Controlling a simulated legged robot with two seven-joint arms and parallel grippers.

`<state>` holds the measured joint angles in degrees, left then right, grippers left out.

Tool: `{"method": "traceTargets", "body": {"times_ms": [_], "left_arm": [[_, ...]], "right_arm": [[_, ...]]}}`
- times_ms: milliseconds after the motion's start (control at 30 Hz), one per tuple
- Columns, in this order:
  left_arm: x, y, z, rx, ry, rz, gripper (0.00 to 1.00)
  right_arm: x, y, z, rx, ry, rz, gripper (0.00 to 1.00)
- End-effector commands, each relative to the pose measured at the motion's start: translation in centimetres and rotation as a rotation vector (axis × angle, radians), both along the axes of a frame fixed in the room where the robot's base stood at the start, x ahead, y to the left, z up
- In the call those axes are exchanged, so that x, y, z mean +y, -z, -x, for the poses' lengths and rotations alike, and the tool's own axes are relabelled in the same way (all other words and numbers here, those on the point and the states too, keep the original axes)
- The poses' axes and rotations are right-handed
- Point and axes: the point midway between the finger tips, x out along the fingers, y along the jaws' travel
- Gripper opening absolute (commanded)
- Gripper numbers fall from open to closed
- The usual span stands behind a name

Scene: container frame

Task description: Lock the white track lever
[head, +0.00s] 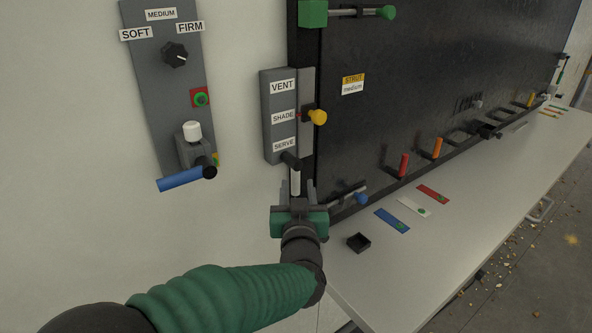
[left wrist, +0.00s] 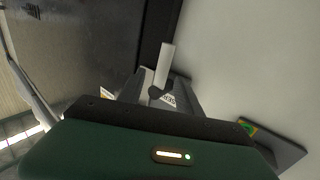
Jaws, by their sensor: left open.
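The white track lever (head: 295,182) hangs down from a black pivot (head: 290,160) beside the SERVE label, at the bottom of the grey VENT/SHADE/SERVE panel (head: 266,118). In the left wrist view the white lever (left wrist: 165,62) sticks out from its black pivot (left wrist: 160,91). My left gripper (head: 297,194) is open just below the pivot, its fingers pointing up. In the head view the lever's lower end appears between the fingers; I cannot tell whether they touch. My right gripper is not in view.
A grey panel (head: 150,80) with a knob and a blue-handled lever (head: 181,179) is on the wall to the left. A small black box (head: 358,243) and coloured strips lie on the bench (head: 450,240).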

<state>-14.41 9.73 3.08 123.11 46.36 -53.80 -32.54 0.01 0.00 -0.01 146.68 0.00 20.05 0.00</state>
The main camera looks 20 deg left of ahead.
Motion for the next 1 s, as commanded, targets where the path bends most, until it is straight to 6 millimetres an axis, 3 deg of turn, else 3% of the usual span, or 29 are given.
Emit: {"method": "traceTargets", "body": {"times_ms": [100,233,567,900,1000], "left_arm": [[0.9,-0.3,-2.5,0.003,-0.003,0.000,0.41],[1.4,-0.2,-4.3,0.002,-0.001,0.001,0.41],[1.6,0.0,-4.9,0.001,0.000,0.001,0.41],[1.6,0.0,-4.9,0.001,0.001,0.001,0.00],[1.6,0.1,-4.9,0.002,0.001,0.002,0.00]], "right_arm": [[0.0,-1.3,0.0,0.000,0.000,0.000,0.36],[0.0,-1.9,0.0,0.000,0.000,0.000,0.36],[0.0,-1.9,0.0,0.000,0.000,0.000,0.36],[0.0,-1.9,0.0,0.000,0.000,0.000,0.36],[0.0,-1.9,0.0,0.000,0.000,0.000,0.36]]}}
